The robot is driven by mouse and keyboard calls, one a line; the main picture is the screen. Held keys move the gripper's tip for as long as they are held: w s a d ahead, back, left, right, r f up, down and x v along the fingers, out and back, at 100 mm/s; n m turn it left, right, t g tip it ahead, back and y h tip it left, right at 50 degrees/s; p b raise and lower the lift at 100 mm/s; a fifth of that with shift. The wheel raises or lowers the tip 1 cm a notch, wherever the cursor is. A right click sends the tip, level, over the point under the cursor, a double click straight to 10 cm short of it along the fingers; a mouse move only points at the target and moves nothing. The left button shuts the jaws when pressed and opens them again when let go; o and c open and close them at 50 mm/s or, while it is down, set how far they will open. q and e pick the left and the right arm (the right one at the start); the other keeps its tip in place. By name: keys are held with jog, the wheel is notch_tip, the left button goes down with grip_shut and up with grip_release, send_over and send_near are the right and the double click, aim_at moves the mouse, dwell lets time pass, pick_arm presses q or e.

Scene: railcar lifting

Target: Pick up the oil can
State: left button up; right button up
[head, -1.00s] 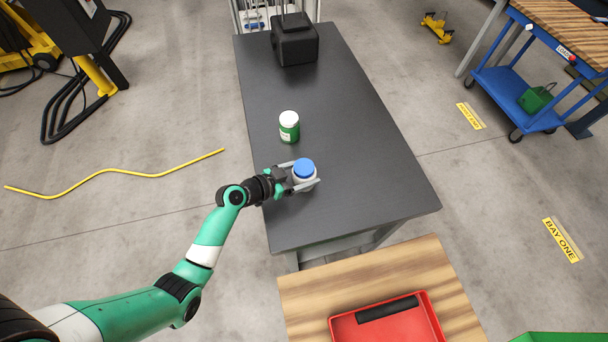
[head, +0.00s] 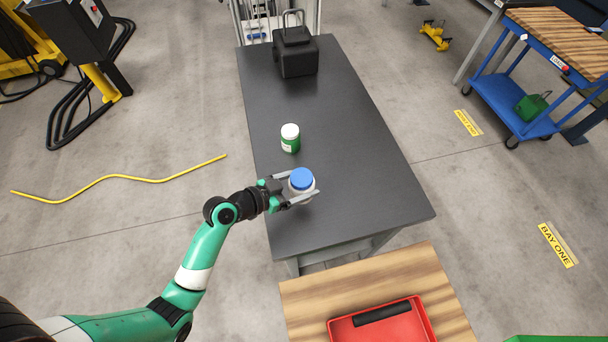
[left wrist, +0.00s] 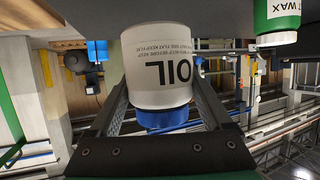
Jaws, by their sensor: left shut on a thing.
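The oil can is a white can with a blue cap (head: 302,177), near the front part of the dark table. In the left wrist view it appears upside down, with the word OIL on its white body (left wrist: 160,70) and its blue cap toward the bottom of the picture. My left gripper (head: 301,187) is shut on the can, one finger along each side of its body. The can's base is hidden in the head view, so I cannot tell its exact height over the table. My right gripper is not in view.
A green jar with a white lid (head: 290,138) stands behind the can; its label reads WAX in the left wrist view (left wrist: 277,18). A black box (head: 296,52) stands at the table's far end. A red tray (head: 385,325) lies on the wooden surface (head: 370,270) in front. The table's right side is clear.

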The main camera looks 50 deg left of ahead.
pick_arm(q)
jog(key=s+d+r+p, duration=0.2)
jog(key=s+d+r, duration=0.2)
jog(key=s, duration=0.3)
jog(key=shift+s+d+r, duration=0.3)
jog(key=shift+d+r, duration=0.05)
jog(key=shift+d, duration=0.5)
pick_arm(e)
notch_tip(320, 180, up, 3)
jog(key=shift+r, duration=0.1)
